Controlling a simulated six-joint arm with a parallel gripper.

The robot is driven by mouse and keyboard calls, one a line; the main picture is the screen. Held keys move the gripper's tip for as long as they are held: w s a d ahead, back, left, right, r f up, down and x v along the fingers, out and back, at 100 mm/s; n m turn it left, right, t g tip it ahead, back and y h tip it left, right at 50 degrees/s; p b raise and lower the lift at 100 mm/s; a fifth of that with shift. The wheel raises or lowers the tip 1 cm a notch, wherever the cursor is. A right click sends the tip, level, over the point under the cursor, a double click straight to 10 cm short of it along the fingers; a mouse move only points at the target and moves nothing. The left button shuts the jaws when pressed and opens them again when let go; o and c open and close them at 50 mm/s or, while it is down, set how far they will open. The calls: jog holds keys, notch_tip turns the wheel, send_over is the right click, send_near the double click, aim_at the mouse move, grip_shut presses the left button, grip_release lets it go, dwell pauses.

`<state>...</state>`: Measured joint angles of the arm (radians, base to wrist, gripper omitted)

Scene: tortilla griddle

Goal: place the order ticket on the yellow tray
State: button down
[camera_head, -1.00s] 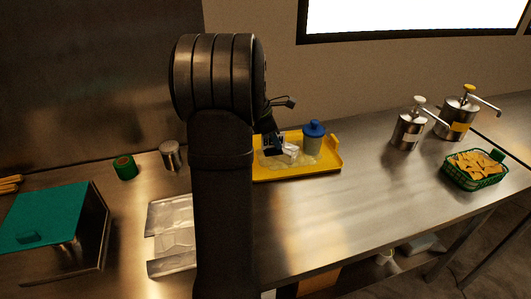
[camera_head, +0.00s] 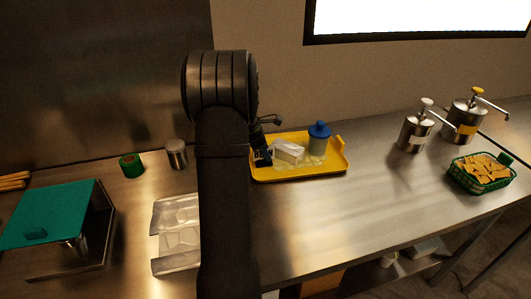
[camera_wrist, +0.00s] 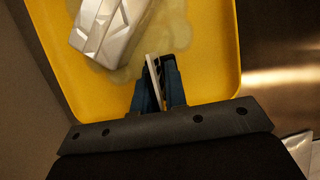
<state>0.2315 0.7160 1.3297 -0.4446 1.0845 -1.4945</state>
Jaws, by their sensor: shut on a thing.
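The yellow tray (camera_head: 335,168) lies on the steel counter just right of my arm. My gripper (camera_head: 262,158) is at the tray's left end in the head view. In the wrist view my gripper (camera_wrist: 160,68) points over the tray (camera_wrist: 215,50), shut on a thin pale strip seen edge-on, which looks like the order ticket (camera_wrist: 153,72). Its face is hidden, and I cannot tell whether it touches the tray. A silvery wrapped packet (camera_head: 289,150) lies on the tray, close ahead of my fingers; it also shows in the wrist view (camera_wrist: 112,28).
A blue-lidded container (camera_head: 318,140) stands on the tray beside pale flat rounds. A foil piece (camera_head: 178,238), green roll (camera_head: 131,166) and teal-lidded box (camera_head: 45,215) are left. Pump dispensers (camera_head: 415,130) and a green chip basket (camera_head: 482,175) are right. Counter between is clear.

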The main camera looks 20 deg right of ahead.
jog(key=shift+f, duration=0.15)
jog(key=c, duration=1.5)
grip_release()
jog(key=shift+o, duration=0.2)
jog(key=v, duration=1.2)
jog(key=x, duration=1.1)
jog(key=shift+d+f, duration=0.15)
jog(key=shift+r, duration=1.6)
